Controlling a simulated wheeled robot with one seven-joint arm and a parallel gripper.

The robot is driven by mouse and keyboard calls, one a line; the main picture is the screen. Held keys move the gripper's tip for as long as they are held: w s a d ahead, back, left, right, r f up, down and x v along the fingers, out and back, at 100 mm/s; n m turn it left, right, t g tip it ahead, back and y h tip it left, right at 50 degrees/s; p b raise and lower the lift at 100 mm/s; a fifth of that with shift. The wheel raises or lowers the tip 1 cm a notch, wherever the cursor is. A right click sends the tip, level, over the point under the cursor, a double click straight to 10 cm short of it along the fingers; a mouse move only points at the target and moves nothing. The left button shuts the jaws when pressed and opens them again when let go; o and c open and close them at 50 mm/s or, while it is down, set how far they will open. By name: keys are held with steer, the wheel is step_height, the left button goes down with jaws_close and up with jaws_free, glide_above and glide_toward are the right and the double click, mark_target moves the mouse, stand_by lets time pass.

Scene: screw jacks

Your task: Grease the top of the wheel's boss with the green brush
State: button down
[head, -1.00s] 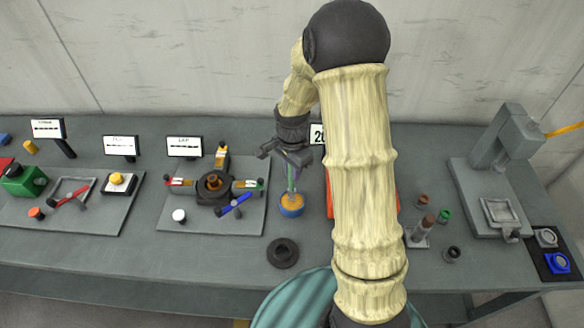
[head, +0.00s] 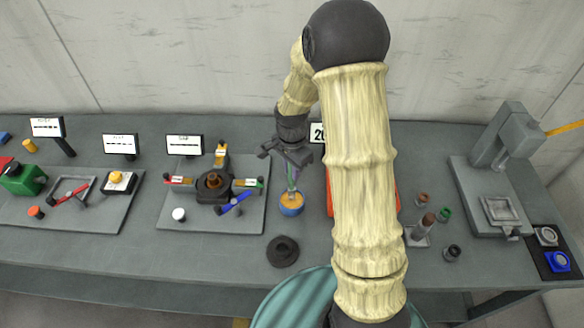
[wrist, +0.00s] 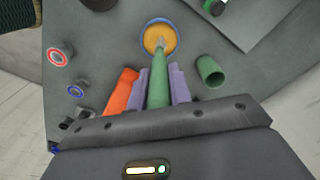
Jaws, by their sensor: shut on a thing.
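My gripper (head: 291,160) is shut on the green brush (wrist: 159,88), between two purple fingers in the wrist view. The brush points down, and its tip is at the orange grease in a blue-rimmed pot (head: 291,208). The pot also shows in the wrist view (wrist: 147,25); I cannot tell how deep the tip goes. A dark round part with a brown centre (head: 213,184) sits on a grey plate left of the pot. A dark ring-shaped disc (head: 283,251) lies in front of the pot. I cannot tell which is the wheel with the boss.
Red, green, orange and blue-handled parts surround the round part on its plate (head: 172,217). An orange-red tray (head: 330,200) is partly hidden behind my arm. Small cylinders (head: 445,215) and a grey press-like stand (head: 490,150) are to the right. Bench space left of the disc is clear.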

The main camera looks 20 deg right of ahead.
steer(key=shift+f, duration=0.45)
stand_by(1.5)
steer(key=shift+r+p, duration=2.5)
steer(key=shift+r, duration=1.1)
